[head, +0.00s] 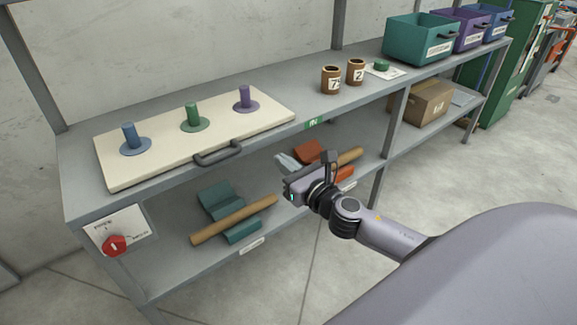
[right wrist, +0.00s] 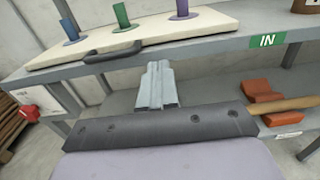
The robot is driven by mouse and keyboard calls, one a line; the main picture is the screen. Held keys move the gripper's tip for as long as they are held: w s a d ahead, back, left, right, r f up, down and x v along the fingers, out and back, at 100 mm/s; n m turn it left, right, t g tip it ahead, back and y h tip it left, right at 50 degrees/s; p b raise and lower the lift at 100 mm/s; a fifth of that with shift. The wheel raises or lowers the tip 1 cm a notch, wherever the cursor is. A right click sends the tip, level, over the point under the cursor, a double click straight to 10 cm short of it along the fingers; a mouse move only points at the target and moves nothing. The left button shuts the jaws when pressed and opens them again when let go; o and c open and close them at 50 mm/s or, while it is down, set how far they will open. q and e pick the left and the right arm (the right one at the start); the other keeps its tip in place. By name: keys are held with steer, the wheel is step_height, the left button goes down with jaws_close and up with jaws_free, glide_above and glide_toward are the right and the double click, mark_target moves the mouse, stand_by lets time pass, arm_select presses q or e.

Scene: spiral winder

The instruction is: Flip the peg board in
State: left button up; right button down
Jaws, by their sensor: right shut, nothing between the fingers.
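The cream peg board (head: 160,150) lies flat on the top shelf, with a blue peg (head: 130,138), a green peg (head: 193,118) and a purple peg (head: 244,98) standing up from it. Its dark handle (head: 218,154) sticks out at the front edge. The board (right wrist: 200,27) and handle (right wrist: 113,52) also show in the right wrist view. My right gripper (head: 285,161) is in front of the shelf, below and right of the handle and apart from it. Its pale fingers (right wrist: 157,80) are together and empty. My left gripper is not in view.
A green IN label (right wrist: 267,40) marks the top shelf's front edge. Two brown cups (head: 331,80) and coloured bins (head: 420,40) stand farther right. Below, rolls rest on teal (head: 216,200) and orange cradles (head: 309,152). A red knob (head: 114,245) is at the left end.

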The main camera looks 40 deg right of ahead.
steer(key=shift+s, duration=0.65)
steer(key=s+a+f+m+g+p, duration=0.2)
steer(key=s+m, duration=0.5)
steer(key=m, duration=0.4)
steer(key=s+a+f+m+g+y+p, duration=0.1)
steer(key=s+a+f+m+g+p, duration=0.2)
steer(key=s+m, duration=0.4)
steer(key=s+a+f+m+g+p, duration=0.2)
steer(key=s+a+f+m+p, duration=0.3)
steer(key=m, duration=1.1)
steer(key=s+a, duration=0.1)
steer(key=s, duration=0.1)
steer(key=shift+s+a+f+y, duration=0.3)
steer(key=shift+f, duration=0.1)
steer(key=shift+g, duration=0.3)
